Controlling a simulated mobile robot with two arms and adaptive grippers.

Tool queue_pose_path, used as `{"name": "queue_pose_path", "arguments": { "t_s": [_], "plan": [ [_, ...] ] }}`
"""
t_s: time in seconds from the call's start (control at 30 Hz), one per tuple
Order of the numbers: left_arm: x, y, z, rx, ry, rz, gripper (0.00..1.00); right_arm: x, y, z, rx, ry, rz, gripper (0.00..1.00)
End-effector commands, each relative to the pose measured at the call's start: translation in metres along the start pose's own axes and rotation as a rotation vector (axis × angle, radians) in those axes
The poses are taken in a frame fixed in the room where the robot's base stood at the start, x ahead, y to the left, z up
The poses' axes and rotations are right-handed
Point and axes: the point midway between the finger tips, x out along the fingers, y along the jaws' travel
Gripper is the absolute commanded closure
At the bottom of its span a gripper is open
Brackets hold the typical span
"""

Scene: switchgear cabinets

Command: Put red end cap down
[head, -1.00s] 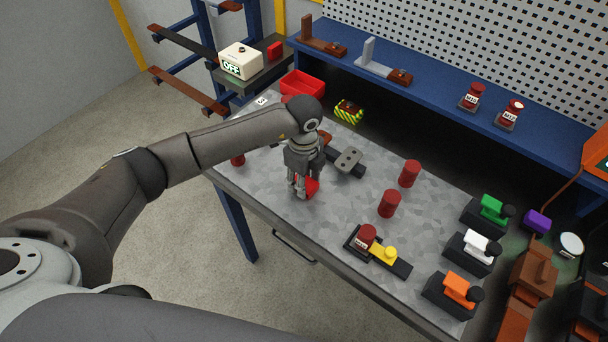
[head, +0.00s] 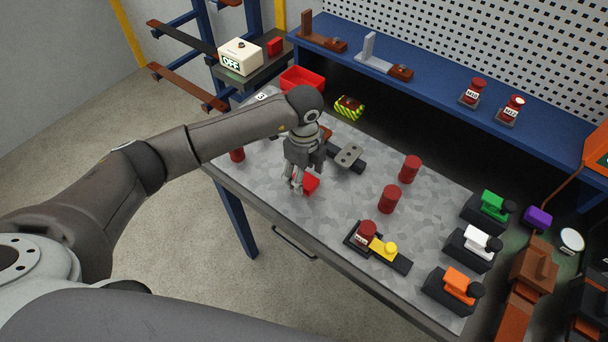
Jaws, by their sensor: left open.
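The red end cap (head: 311,184) is a small bright red piece on the grey speckled bench top, near its front edge. My left gripper (head: 294,188) is open, pointing down at the left side of the cap. Its fingers hide a little of the cap, and I cannot tell whether they touch it. My right gripper is not in view.
Dark red cylinders (head: 389,199) stand right of the cap. A dark tool with a grey plate (head: 348,155) lies behind it. A red bin (head: 303,79) is at the back. Green, white and orange-topped blocks (head: 459,284) line the right side.

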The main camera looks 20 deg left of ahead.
Motion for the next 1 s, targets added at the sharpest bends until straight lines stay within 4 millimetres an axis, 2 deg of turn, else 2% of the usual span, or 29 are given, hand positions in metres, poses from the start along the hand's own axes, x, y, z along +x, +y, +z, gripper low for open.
{"name": "queue_pose_path", "arguments": {
  "t_s": [0.2,0.4,0.5,0.7,1.0],
  "plan": [
    [-0.043,-0.001,0.000,0.002,-0.002,-0.006,0.39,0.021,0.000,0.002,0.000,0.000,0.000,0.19],
    [-0.083,-0.001,0.001,0.000,-0.002,-0.006,0.39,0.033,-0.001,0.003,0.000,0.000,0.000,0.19],
    [-0.097,-0.001,0.000,0.000,-0.001,-0.004,0.39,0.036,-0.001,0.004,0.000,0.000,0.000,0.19],
    [-0.110,0.000,0.000,0.001,-0.001,0.000,0.39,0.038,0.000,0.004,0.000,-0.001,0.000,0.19],
    [-0.110,0.000,0.000,0.000,-0.001,0.000,0.39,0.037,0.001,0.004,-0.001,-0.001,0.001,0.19]
  ]
}}
